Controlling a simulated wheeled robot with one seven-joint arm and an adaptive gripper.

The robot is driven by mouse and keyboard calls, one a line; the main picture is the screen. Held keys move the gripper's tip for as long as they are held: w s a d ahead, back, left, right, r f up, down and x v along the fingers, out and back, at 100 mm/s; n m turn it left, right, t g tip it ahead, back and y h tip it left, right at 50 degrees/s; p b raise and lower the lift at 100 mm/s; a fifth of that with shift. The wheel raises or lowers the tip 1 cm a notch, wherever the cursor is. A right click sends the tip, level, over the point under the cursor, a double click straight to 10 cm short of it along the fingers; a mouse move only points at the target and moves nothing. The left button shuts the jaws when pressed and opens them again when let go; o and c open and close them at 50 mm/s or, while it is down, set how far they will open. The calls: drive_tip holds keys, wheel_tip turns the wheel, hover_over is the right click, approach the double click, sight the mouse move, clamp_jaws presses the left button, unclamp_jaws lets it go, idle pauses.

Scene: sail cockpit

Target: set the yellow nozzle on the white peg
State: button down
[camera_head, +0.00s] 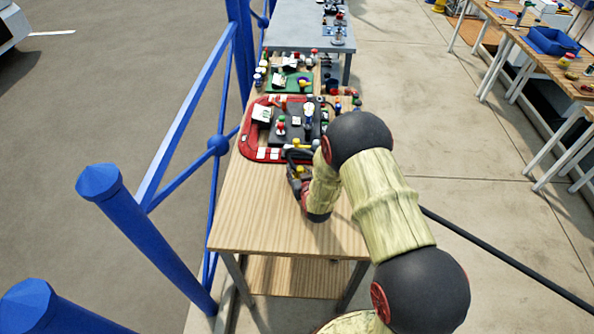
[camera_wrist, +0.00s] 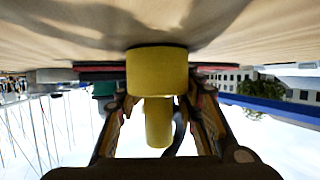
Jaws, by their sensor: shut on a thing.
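The yellow nozzle (camera_wrist: 157,72) has a wide cylinder and a narrower one below it in the wrist view. My gripper (camera_wrist: 158,108) is shut on it, with one finger on each side. The picture seems upside down, with the wooden table top along its upper edge. The wide end is close to the wood; I cannot tell if it touches. In the head view my gripper (camera_head: 297,172) is over the table near the front edge of the red tray, and a bit of yellow shows there. I cannot make out the white peg for certain among the small parts on the tray.
The red tray (camera_head: 246,146) holds a dark panel (camera_head: 295,130), white blocks and several small coloured parts. A green board (camera_head: 289,84) lies behind it. Bare wooden table (camera_head: 260,205) is in front. A blue railing (camera_head: 218,145) runs along the left side.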

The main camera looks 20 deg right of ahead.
drive_tip(key=c, duration=1.2)
unclamp_jaws()
drive_tip(key=shift+f, duration=0.15)
